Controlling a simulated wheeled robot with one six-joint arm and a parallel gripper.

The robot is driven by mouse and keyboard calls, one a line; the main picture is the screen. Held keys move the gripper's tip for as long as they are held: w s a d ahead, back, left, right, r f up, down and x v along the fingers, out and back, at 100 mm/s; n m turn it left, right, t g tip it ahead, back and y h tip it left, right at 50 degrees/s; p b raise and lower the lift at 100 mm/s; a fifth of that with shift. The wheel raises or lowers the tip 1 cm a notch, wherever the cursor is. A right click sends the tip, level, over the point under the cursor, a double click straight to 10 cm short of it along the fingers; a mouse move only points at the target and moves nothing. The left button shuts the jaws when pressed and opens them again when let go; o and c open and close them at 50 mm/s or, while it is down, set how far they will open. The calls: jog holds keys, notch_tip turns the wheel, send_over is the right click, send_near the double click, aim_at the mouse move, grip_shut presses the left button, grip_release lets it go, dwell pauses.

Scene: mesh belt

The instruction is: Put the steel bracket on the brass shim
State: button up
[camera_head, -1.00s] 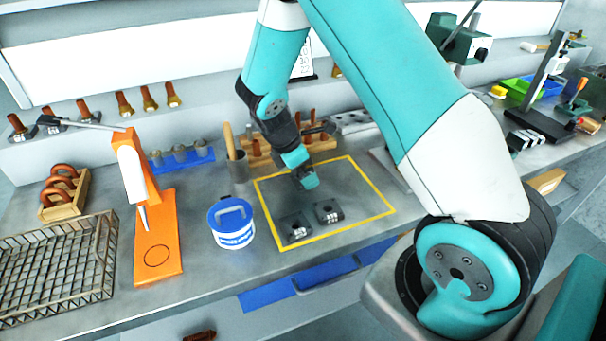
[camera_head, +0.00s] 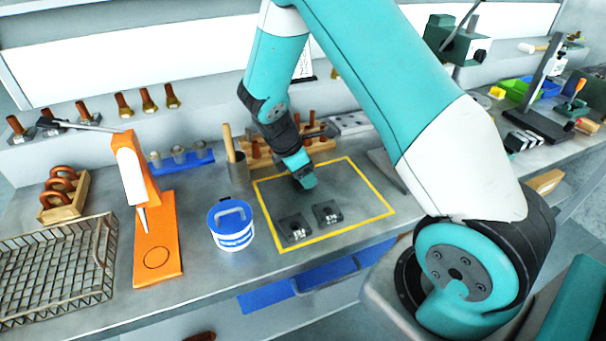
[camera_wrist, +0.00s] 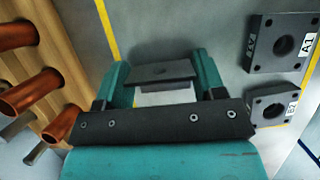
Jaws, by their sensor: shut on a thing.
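In the head view my gripper (camera_head: 304,184) points down over the back left part of the yellow-outlined area, low above the bench, and hides the bracket. I cannot make out a brass shim in either view.
Two dark labelled blocks with holes (camera_head: 295,229) (camera_head: 328,213) sit in the front of the yellow outline. A blue-lidded tub (camera_head: 232,236) stands left of it. A wooden rack with copper-coloured pegs (camera_wrist: 50,75) is close beside my gripper. The outline's right side is bare.

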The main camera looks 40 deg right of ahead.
notch_tip(320, 180, up, 20)
jog(key=shift+f+b, duration=0.2)
jog(key=shift+b, duration=0.1)
